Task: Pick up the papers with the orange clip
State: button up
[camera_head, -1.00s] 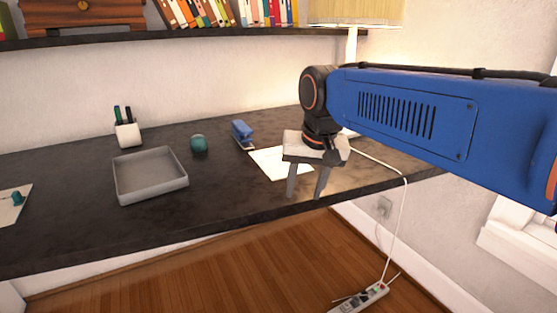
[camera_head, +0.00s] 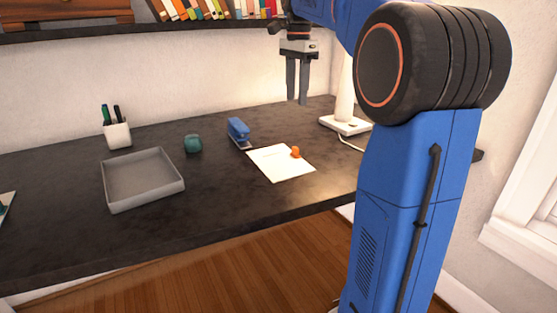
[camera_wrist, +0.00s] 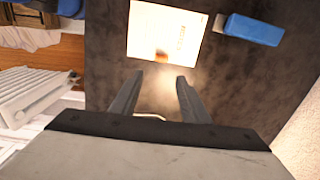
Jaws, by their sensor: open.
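The white papers (camera_head: 279,166) lie flat on the dark desk, with an orange clip (camera_head: 295,152) at their upper right edge. In the wrist view the papers (camera_wrist: 167,28) are at the top middle, and the clip (camera_wrist: 161,55) is a blurred orange patch at their lower edge. My gripper (camera_head: 297,101) is open and empty, pointing down above the back of the desk, higher than the papers and apart from them. In the wrist view my gripper's fingers (camera_wrist: 155,77) are spread below the clip in the picture.
A blue stapler (camera_head: 239,132) stands just left of the papers, and a lamp base (camera_head: 345,125) is to their right. A grey tray (camera_head: 143,180), a teal object (camera_head: 193,143) and a pen cup (camera_head: 117,134) are further left. A bookshelf (camera_head: 60,32) runs along the wall above.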

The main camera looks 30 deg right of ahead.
aim_at(295, 148)
jog(key=f, duration=1.7)
jog(key=shift+w+d+f, duration=0.15)
jog(key=shift+w+d, duration=0.05)
jog(key=shift+w, duration=0.2)
jog(key=shift+c, duration=0.7)
grip_shut()
